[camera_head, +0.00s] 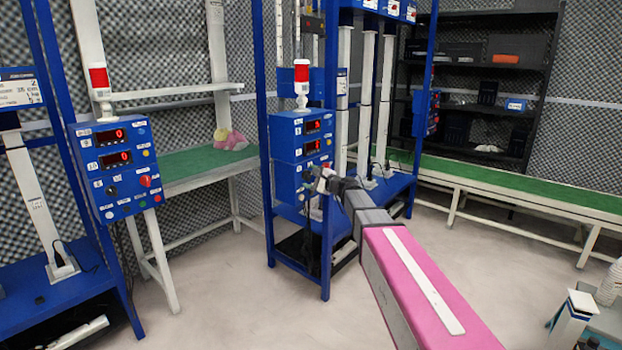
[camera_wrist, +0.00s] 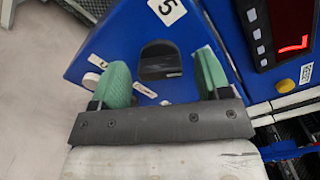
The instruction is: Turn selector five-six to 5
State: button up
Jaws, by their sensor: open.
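The selector, a black knob (camera_wrist: 159,60), sits on a blue control panel (camera_wrist: 105,50) in the wrist view. A white label with a 5 (camera_wrist: 167,10) is above it. My gripper (camera_wrist: 163,72) is open, with one green fingertip on each side of the knob; I cannot tell whether either touches it. In the head view my gripper (camera_head: 318,178) is at the lower front of the blue control box (camera_head: 285,150) with two red displays. The knob is hidden there behind my gripper.
A red-lit display (camera_wrist: 291,43) and a yellow button (camera_wrist: 285,86) are right of the knob, and a pale button (camera_wrist: 90,81) is left. A second control box (camera_head: 112,170) stands at the left. A green-topped bench (camera_head: 530,189) runs along the right. The floor between is clear.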

jog(key=shift+w+a, duration=0.1)
jog(key=shift+a, duration=0.05)
jog(key=shift+c, duration=0.3)
jog(key=c, duration=0.9)
jog(key=shift+o, duration=0.2)
jog(key=shift+n, duration=0.4)
jog(key=n, duration=0.5)
jog(key=shift+f+n, duration=0.1)
jog(key=shift+n, duration=0.2)
jog(key=n, duration=0.5)
jog(key=shift+n, duration=0.4)
